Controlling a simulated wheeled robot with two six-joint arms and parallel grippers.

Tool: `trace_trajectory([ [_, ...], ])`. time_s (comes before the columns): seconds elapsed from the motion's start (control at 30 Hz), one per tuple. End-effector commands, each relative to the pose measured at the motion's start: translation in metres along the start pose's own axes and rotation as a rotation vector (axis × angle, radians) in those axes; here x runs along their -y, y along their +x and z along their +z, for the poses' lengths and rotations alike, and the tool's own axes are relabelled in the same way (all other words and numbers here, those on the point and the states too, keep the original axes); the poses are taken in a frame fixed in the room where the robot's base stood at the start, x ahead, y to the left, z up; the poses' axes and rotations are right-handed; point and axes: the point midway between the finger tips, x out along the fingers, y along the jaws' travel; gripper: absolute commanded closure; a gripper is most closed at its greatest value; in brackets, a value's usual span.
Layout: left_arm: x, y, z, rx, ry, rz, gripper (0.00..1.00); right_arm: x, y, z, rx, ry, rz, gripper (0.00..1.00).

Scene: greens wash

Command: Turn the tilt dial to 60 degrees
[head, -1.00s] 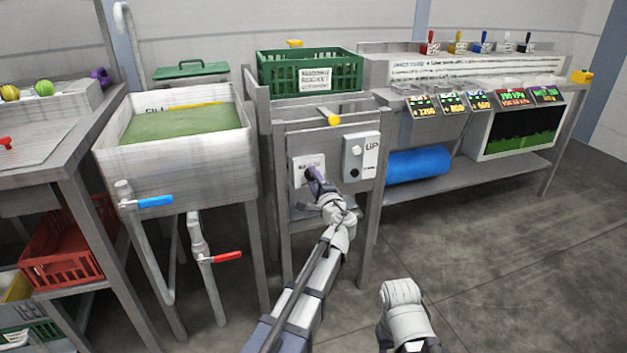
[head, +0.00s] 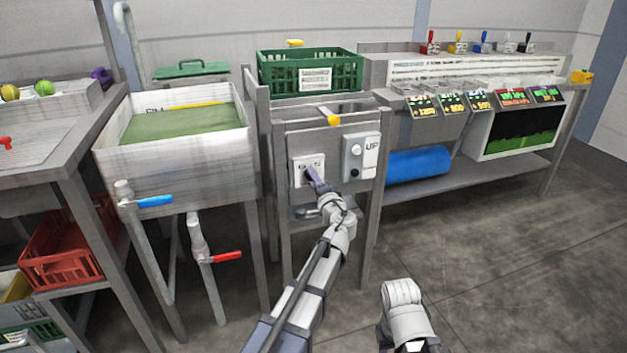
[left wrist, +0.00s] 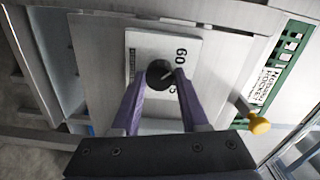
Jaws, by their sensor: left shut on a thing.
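The tilt dial is a dark round knob (left wrist: 160,73) on a white plate (left wrist: 188,50) in the left wrist view. A printed "60" shows beside it; other marks are partly hidden by the fingers. In the head view the white dial plate (head: 299,174) is on the front of the grey stand. My left gripper (head: 311,178) is at the plate with its purple fingers shut on the knob, one finger on each side in the left wrist view (left wrist: 158,82). A pale line shows on the knob. My right gripper cannot be made out; only a pale part of that arm shows at the bottom.
Right of the dial is a grey panel with "UP" and round buttons (head: 355,151). A yellow-ended handle (head: 333,121) sticks out above. A green crate (head: 275,70) stands on top. The white sink (head: 180,165) is left, a blue roll (head: 418,167) right.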

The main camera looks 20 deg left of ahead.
Motion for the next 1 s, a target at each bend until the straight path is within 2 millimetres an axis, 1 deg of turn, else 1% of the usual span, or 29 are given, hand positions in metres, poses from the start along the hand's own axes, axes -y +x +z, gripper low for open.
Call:
trace_trajectory([
  [0.2, -0.001, -0.001, 0.001, 0.002, -0.004, 0.002, 1.0, 0.0, 0.0, 0.0, 0.0, 0.0, 0.0, 0.5],
  [0.23, -0.001, -0.001, 0.001, 0.002, -0.004, 0.002, 0.55, 0.0, 0.0, 0.0, 0.0, 0.0, 0.0, 0.5],
  [0.5, 0.0, -0.001, 0.001, 0.001, -0.002, 0.001, 0.26, 0.0, 0.0, 0.0, 0.0, 0.0, 0.0, 0.5],
  [0.77, 0.0, -0.002, 0.0, 0.0, -0.001, 0.001, 0.26, 0.0, 0.0, 0.0, 0.0, 0.0, 0.0, 0.5],
  [0.87, 0.0, -0.012, 0.001, 0.0, -0.001, 0.001, 0.26, 0.0, 0.0, 0.0, 0.0, 0.0, 0.0, 0.5],
  [1.0, 0.0, -0.036, 0.002, -0.002, -0.001, 0.001, 0.26, 0.0, 0.0, 0.0, 0.0, 0.0, 0.0, 0.5],
])
